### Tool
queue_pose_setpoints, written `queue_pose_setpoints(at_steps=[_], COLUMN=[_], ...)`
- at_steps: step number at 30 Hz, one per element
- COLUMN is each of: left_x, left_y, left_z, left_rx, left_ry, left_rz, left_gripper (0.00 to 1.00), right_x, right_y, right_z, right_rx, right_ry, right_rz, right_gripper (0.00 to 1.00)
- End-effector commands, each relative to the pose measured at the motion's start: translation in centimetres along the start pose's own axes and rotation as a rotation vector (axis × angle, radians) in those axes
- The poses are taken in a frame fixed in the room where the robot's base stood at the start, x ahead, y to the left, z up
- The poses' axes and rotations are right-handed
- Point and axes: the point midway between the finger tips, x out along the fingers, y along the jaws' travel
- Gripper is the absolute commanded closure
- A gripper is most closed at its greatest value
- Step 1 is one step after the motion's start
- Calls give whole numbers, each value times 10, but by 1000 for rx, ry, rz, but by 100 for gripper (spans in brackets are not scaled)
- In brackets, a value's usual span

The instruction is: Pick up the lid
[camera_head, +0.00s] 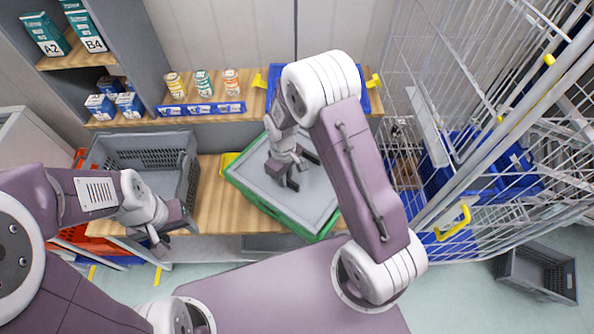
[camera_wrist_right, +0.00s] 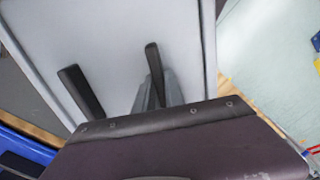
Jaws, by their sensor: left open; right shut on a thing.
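The lid (camera_head: 312,203) is a light grey panel on the green tote (camera_head: 285,217), which sits tilted in view on the wooden shelf. The lid also fills much of the right wrist view (camera_wrist_right: 120,40). My right gripper (camera_head: 289,180) is over the lid's middle, shut on the lid. In the right wrist view its two dark fingers (camera_wrist_right: 116,82) stand apart, with a grey raised part beside the right finger. The exact contact is partly hidden. My left gripper (camera_head: 163,238) is open and empty, in front of the grey crate, away from the lid.
A grey crate (camera_head: 140,141) stands left of the tote. A blue container (camera_head: 364,96) is behind my right arm. Cans (camera_head: 203,83) and boxes stand on the back shelf. A wire cage (camera_head: 480,120) borders the right. A grey crate (camera_head: 537,272) lies on the floor.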

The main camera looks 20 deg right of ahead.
Motion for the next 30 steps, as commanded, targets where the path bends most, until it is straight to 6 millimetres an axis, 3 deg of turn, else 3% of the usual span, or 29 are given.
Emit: queue_pose_setpoints(at_steps=[18, 23, 27, 30], left_x=[-2, -18, -44, -51], left_y=[0, 0, 1, 1], left_z=[0, -2, -4, -5], left_rx=[0, 0, 0, 0], left_ry=[0, 0, 0, 0], left_rz=[0, 0, 0, 0], left_gripper=[45, 45, 45, 45], right_x=[-2, -21, -50, -59], right_y=[0, 0, 0, -6], right_z=[0, 0, 0, 19], right_rx=[0, 0, 0, 1], right_ry=[0, 0, 1, -2], right_rz=[0, 0, 0, -1], right_gripper=[100, 100, 100, 100])
